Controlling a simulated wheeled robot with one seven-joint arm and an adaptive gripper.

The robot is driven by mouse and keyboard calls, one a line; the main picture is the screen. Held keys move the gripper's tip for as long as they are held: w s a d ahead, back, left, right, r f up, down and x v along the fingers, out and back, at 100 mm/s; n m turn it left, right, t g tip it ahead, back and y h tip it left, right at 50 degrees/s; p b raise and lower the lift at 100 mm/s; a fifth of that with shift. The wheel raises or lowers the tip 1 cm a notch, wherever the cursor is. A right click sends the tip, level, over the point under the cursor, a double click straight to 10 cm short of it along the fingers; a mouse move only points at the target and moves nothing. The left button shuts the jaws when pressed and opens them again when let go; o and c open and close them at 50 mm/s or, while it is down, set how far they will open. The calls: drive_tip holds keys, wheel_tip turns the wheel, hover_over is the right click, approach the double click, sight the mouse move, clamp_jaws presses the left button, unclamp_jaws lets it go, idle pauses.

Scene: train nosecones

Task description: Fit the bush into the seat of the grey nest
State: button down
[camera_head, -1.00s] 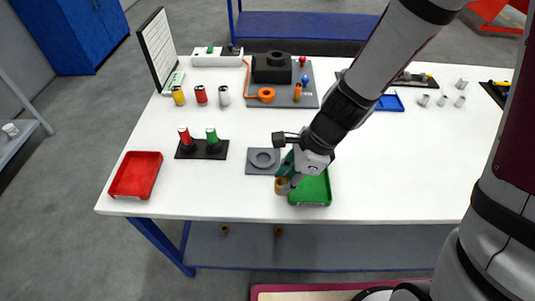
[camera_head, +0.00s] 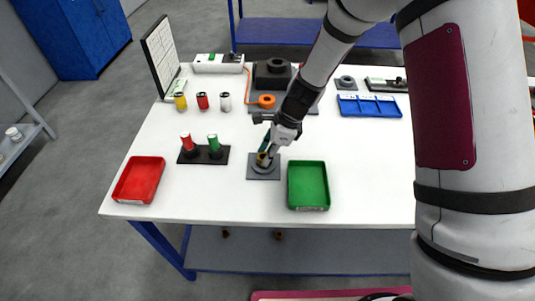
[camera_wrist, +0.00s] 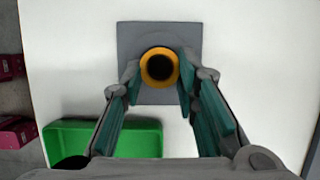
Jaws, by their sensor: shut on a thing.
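The bush (camera_head: 262,160) is a small brass-coloured ring. It also shows in the wrist view (camera_wrist: 146,67) as an orange ring with a dark bore. My gripper (camera_head: 267,152) is shut on it, with one teal finger on each side in the wrist view (camera_wrist: 158,78). The grey nest (camera_head: 264,175) is a square plate with a round raised seat, flat on the white table. The bush is over the seat in both views. The seat is mostly hidden behind the bush and fingers, so I cannot tell whether the bush is inside it or just above.
An empty green tray (camera_head: 290,186) stands right of the nest, and a red tray (camera_head: 119,186) at the left. A black stand (camera_head: 224,156) with red and green spools is left of the nest. A grey board (camera_head: 311,103) with a black block lies behind. The front table strip is clear.

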drive_tip(key=shift+f, duration=0.25)
drive_tip(key=shift+f, duration=0.1)
drive_tip(key=c, duration=1.2)
unclamp_jaws()
drive_tip(key=shift+c, duration=0.2)
